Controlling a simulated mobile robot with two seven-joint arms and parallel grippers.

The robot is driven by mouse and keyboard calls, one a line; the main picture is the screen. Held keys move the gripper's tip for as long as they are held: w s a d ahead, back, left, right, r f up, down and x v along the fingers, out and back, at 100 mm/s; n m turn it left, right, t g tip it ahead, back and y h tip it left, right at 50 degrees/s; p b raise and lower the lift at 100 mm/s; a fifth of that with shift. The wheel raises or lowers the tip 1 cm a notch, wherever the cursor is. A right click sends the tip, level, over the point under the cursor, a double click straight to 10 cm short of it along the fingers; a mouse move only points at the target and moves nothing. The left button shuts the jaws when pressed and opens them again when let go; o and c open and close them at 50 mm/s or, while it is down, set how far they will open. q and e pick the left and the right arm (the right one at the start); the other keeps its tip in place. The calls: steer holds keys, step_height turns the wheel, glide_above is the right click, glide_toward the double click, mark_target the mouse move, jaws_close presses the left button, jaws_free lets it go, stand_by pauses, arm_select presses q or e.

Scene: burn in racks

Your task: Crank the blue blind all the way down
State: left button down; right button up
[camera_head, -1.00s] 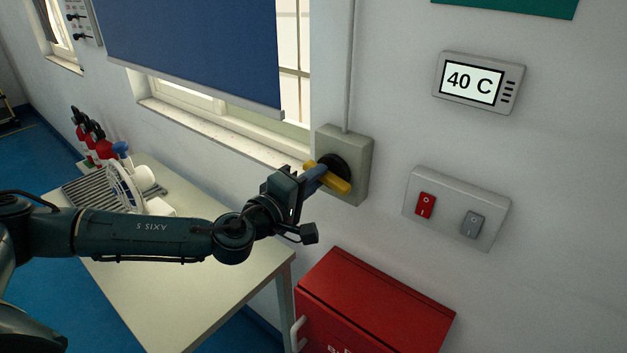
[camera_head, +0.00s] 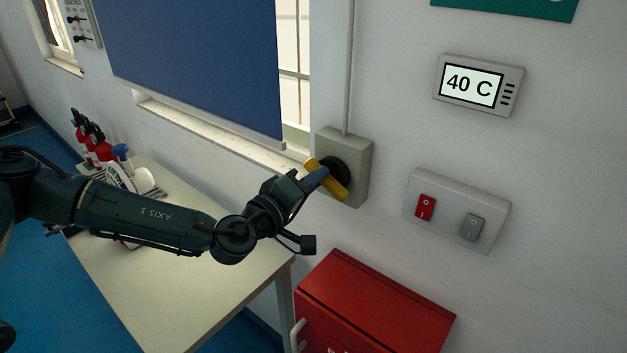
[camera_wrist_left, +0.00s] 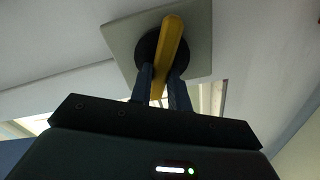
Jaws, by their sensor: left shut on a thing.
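The blue blind (camera_head: 195,62) hangs over the window in the head view, its lower edge a little above the sill, with a bright strip of window bare at its right. The crank is a yellow handle (camera_head: 326,179) on a black hub (camera_head: 340,170), on a grey-green wall box (camera_head: 359,183) right of the window. My left gripper (camera_head: 318,177) is shut on the yellow handle. In the left wrist view its two fingers (camera_wrist_left: 160,88) stand on either side of the handle (camera_wrist_left: 170,45). My right gripper is not in view.
A red cabinet (camera_head: 385,300) stands below the box. A switch panel (camera_head: 456,211) and a 40 C display (camera_head: 478,84) are on the wall at right.

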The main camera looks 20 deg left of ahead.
arm_select(q)
steer(key=c, duration=1.3)
jaws_free()
steer(key=v, duration=1.3)
steer(key=shift+s, duration=0.1)
